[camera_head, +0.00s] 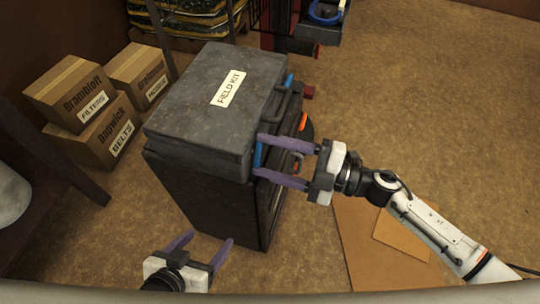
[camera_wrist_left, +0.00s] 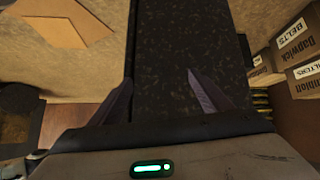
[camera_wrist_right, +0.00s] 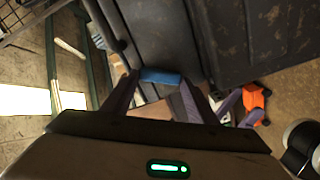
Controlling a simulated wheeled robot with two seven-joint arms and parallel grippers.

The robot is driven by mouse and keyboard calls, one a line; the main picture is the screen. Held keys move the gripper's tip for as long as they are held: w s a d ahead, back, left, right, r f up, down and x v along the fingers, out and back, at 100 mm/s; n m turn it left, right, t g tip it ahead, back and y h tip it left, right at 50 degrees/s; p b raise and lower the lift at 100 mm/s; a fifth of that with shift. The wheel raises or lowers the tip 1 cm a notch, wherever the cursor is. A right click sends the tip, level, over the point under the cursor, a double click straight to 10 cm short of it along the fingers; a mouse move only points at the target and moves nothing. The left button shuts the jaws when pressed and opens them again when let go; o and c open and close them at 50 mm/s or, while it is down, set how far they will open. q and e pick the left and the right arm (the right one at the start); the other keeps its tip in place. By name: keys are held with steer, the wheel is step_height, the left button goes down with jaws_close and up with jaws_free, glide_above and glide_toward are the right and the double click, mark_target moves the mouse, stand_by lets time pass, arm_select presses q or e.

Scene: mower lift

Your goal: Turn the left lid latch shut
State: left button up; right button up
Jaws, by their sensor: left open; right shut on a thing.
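A dark grey case with a lid (camera_head: 190,85) labelled FIELD KIT stands on a black box-shaped body. Two blue latches sit on the lid's right-hand side. The nearer blue latch (camera_head: 257,155) is between the purple fingers of my right gripper (camera_head: 258,155), which is shut on it. The right wrist view shows this blue latch (camera_wrist_right: 160,77) across the fingertips, partly hidden. The farther blue latch (camera_head: 289,81) is free. My left gripper (camera_head: 209,240) is open and empty, in front of the near side of the body; the left wrist view shows the dark body (camera_wrist_left: 185,45) beyond its fingers.
Several cardboard boxes (camera_head: 90,110) stand left of the case. Flat cardboard (camera_head: 365,245) lies on the floor below my right arm. An orange part (camera_head: 303,121) shows on the case's right side. The floor at the far right is clear.

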steer(key=shift+f+n+b, duration=0.15)
steer(key=shift+n+b, duration=0.15)
steer(key=shift+n, duration=0.6)
steer(key=shift+n+b, duration=0.3)
steer(key=shift+n, duration=0.5)
steer(key=shift+n+b, duration=0.35)
steer(key=shift+n, duration=0.55)
arm_select(q)
steer(key=shift+s+d+f, duration=0.15)
steer(key=shift+s+f, duration=0.1)
steer(key=shift+f, duration=0.35)
arm_select(e)
steer(key=shift+n, duration=0.3)
arm_select(q)
steer(key=shift+w, duration=0.1)
steer(key=shift+w+d+r, duration=0.1)
arm_select(e)
steer(key=o, duration=1)
steer(key=shift+o, duration=0.2)
steer(key=v, duration=1)
steer(key=shift+d, duration=0.2)
